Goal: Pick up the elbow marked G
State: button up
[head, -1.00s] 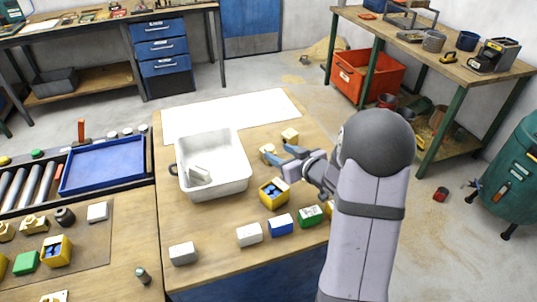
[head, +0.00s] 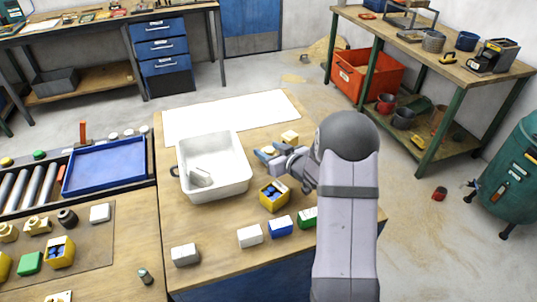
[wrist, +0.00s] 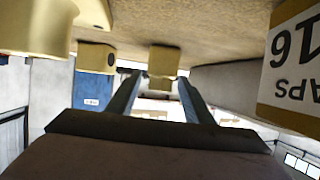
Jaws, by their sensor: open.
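My gripper (head: 264,155) is low over the table to the right of the white bin, its fingers open and apart. In the wrist view, which looks upside down, a brass fitting (wrist: 163,62) shows beyond and between the two fingertips (wrist: 157,88); nothing is held. Two more brass fittings appear there at the left, one nearer (wrist: 36,25) and one farther (wrist: 97,54). In the head view one brass fitting (head: 290,138) stands behind my gripper; another beside the fingers is mostly hidden. I cannot read a G on any of them.
A yellow box (head: 273,196) stands close in front of my gripper; its label (wrist: 296,60) fills the wrist view's right side. The white bin (head: 222,190) is at the left. White, blue and green boxes line the front edge. White paper (head: 232,112) lies clear behind.

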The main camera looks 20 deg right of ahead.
jog(key=shift+w+f, duration=0.1)
jog(key=shift+w, duration=0.1)
jog(key=shift+c, duration=0.4)
jog(key=c, duration=1)
grip_shut()
jog(key=shift+r, duration=0.2)
